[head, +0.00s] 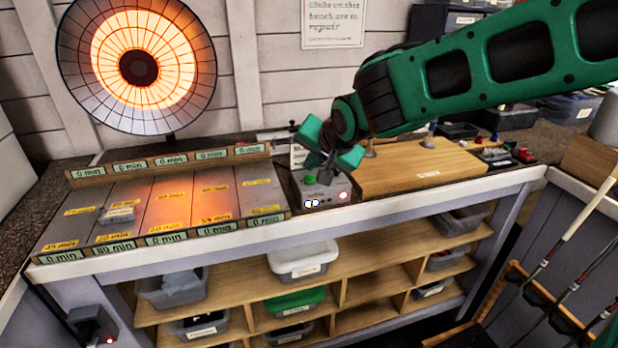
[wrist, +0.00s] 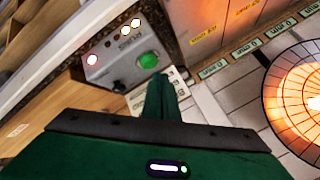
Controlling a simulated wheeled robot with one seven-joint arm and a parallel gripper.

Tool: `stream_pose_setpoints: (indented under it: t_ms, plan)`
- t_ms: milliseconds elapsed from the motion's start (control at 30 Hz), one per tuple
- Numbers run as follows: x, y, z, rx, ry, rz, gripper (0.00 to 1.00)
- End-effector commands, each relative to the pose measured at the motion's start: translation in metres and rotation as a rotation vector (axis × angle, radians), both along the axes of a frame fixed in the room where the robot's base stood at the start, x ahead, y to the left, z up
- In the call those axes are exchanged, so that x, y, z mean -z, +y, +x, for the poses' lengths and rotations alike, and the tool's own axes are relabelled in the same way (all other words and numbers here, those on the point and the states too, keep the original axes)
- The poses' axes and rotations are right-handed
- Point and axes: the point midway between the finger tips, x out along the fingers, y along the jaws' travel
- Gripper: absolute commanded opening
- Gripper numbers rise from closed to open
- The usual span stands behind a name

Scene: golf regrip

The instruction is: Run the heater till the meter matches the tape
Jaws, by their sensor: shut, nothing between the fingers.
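The heater (head: 176,50) is a round dish that glows orange at the back left. Its light falls brightest on the middle lanes of the board (head: 150,212). The lanes carry yellow tape labels (head: 61,245), most too small to read surely. Green meters (head: 113,247) line the front and back strips; the second from left in front seems to read 80 min, the others 0 min. The grey control box (head: 325,190) has a green button (wrist: 149,61) and lit lamps. My gripper (head: 328,165) is shut and empty, just above the box; its tip shows near the button in the wrist view (wrist: 160,82).
A wooden board (head: 425,167) lies right of the box, with small parts beyond it. A small grey block (head: 120,215) lies on the second lane. Shelves with bins are below the bench. Golf clubs (head: 560,235) lean at the right.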

Motion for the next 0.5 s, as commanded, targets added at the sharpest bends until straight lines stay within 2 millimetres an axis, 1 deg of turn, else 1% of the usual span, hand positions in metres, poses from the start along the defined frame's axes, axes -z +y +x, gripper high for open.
stream_pose_setpoints:
  t_ms: [167, 233, 500]
  plan:
    - [-0.001, 0.000, 0.000, 0.001, -0.001, 0.000, 0.00]
    - [-0.004, 0.000, 0.000, 0.000, -0.001, 0.001, 0.00]
    - [-0.027, 0.000, 0.000, 0.001, -0.002, 0.002, 0.00]
